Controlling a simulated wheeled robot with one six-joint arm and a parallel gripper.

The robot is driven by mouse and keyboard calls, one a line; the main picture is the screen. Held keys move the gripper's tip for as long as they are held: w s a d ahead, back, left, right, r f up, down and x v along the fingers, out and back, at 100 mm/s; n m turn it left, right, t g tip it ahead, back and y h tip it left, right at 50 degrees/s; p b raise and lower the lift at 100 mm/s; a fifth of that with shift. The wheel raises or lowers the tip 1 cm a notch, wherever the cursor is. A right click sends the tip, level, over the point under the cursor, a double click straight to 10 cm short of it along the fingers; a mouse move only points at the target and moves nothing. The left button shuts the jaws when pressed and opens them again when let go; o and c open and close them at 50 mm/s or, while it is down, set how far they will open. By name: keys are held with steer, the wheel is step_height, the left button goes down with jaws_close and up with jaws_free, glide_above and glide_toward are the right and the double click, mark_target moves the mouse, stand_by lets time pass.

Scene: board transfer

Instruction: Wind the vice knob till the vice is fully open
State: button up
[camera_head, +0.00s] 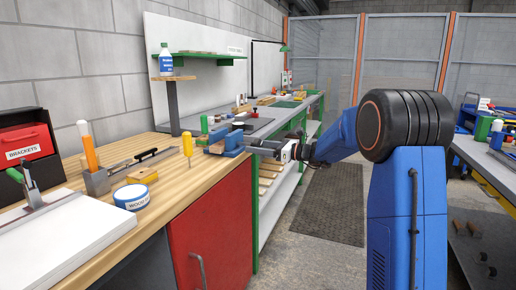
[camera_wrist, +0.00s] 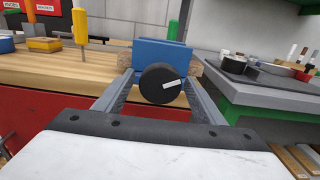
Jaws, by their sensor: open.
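The blue vice (camera_head: 226,142) sits at the right end of the wooden bench. It also shows in the wrist view (camera_wrist: 150,52), straight ahead, with its round black knob (camera_wrist: 158,86) facing me. My gripper (camera_wrist: 158,90) is open, with one finger on each side of the knob. A gap shows between the knob and the fingers, and I cannot tell whether either touches it. In the head view my gripper (camera_head: 264,147) reaches the vice from the right. The gap between the vice jaws is not clear.
A yellow-handled screwdriver (camera_head: 187,145) stands upright left of the vice. A blue tape roll (camera_head: 131,197) and a yellow block (camera_head: 142,176) lie on the bench (camera_head: 172,196). A red cabinet (camera_head: 213,225) is below. A green-edged workbench (camera_wrist: 255,92) stands at right. The floor mat (camera_head: 330,205) is clear.

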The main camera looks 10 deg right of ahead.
steer(key=shift+c, duration=0.6)
steer(key=c, duration=0.9)
steer(key=shift+n, duration=0.4)
steer(key=n, duration=0.5)
steer(key=shift+n, duration=0.4)
steer(key=n, duration=0.5)
steer(key=shift+w+d+n, duration=0.1)
steer(key=shift+n, duration=0.2)
steer(key=o, duration=1)
